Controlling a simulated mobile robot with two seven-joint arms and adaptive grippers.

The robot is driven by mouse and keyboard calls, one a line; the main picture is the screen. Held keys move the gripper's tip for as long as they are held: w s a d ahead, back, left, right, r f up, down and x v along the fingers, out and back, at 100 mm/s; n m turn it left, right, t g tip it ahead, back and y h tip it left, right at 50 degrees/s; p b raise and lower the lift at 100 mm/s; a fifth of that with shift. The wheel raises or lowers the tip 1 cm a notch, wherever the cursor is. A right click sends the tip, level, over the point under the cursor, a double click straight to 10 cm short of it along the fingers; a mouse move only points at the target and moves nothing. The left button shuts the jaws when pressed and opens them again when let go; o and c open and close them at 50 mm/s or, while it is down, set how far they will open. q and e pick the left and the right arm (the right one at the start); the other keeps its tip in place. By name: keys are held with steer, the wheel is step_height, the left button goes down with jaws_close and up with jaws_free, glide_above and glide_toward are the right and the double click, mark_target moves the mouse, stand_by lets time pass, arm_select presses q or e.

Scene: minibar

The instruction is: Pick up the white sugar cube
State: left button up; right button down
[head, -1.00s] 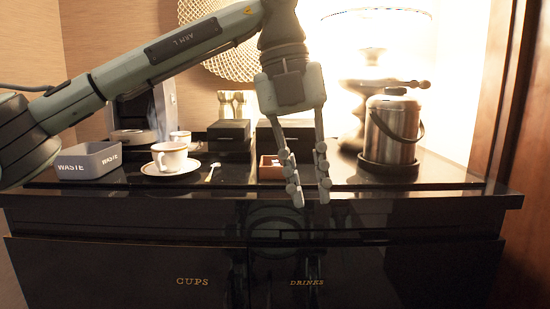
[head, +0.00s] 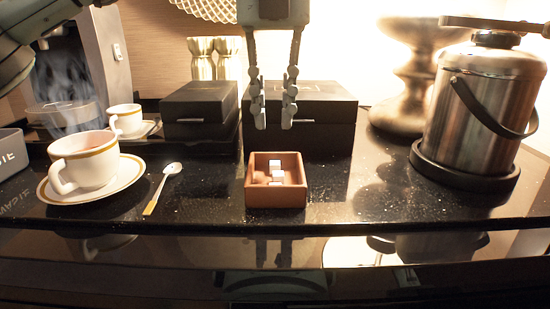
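My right gripper is not in view.
A steaming cup on a saucer (head: 130,172) and a spoon (head: 162,188) stand left of the tray. Black boxes (head: 200,102) stand behind. A steel ice bucket (head: 478,115) is at right. The counter right of the tray is clear.

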mark_target(275, 153)
arm_select(q)
steer(key=f, duration=0.5)
steer(key=shift+s+d+f, duration=0.1)
steer(key=shift+s+f, duration=0.25)
steer(key=shift+s, duration=0.05)
steer(key=shift+f, duration=0.5)
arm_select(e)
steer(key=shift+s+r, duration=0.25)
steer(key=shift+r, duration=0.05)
arm_select(q)
steer(key=shift+w, duration=0.1)
steer(key=c, duration=0.3)
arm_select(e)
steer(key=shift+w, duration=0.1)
arm_select(q)
steer(key=shift+r, duration=0.1)
